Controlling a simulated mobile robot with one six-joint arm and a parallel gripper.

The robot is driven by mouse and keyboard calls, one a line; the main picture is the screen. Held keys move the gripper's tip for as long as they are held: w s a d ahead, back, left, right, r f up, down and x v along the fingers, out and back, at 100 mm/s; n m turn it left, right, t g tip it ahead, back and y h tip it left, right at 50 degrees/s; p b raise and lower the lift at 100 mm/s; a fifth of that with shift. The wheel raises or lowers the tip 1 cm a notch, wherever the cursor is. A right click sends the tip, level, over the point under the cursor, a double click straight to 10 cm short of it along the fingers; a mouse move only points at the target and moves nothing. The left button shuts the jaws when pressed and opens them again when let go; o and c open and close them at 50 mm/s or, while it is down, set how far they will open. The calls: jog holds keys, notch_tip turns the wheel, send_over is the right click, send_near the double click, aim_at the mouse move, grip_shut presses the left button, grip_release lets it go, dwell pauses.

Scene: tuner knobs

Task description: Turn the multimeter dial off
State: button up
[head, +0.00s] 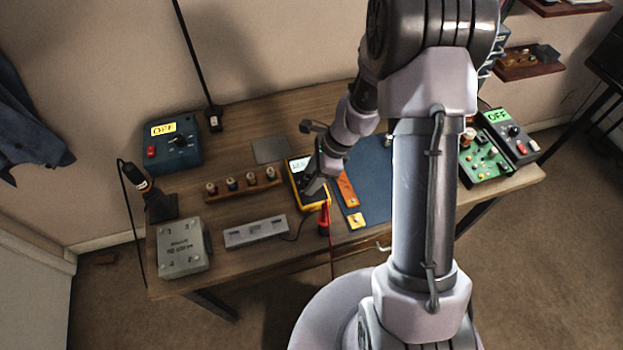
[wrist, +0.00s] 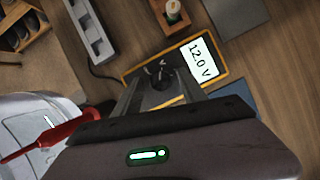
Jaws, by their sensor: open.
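The yellow multimeter (head: 294,164) lies on the workbench, partly hidden by my arm in the head view. My gripper (wrist: 161,84) is open, with one finger on each side of the dial. Whether the fingers touch the dial or the multimeter's face I cannot tell. In the head view my gripper (head: 312,187) is over the meter's lower part.
A red-handled tool (head: 323,219) is just in front of the multimeter. A grey strip (head: 256,232) and a wooden rack (head: 242,186) of small knobs are to its left. A blue mat (head: 372,170) lies to the right. A blue box (head: 172,143) reads OFF at the back left.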

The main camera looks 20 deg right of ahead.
grip_shut()
jog(key=shift+r, duration=0.1)
dwell(0.3)
jog(key=n+g+p, duration=0.1)
jog(key=n+p, duration=0.1)
jog(key=n, duration=0.1)
jog(key=shift+w, duration=0.15)
jog(key=n+g+p, duration=0.1)
jog(key=n, duration=0.1)
jog(key=shift+n+p, duration=0.3)
jog(key=shift+n, duration=0.1)
jog(key=n+g+p, duration=0.1)
jog(key=n, duration=0.2)
jog(key=n+g+h+p, duration=0.1)
jog(key=n, duration=0.1)
jog(key=shift+w+a+n, duration=0.1)
jog(key=shift+w+n, duration=0.1)
jog(key=shift+n, duration=0.2)
jog(key=shift+n+g, duration=0.3)
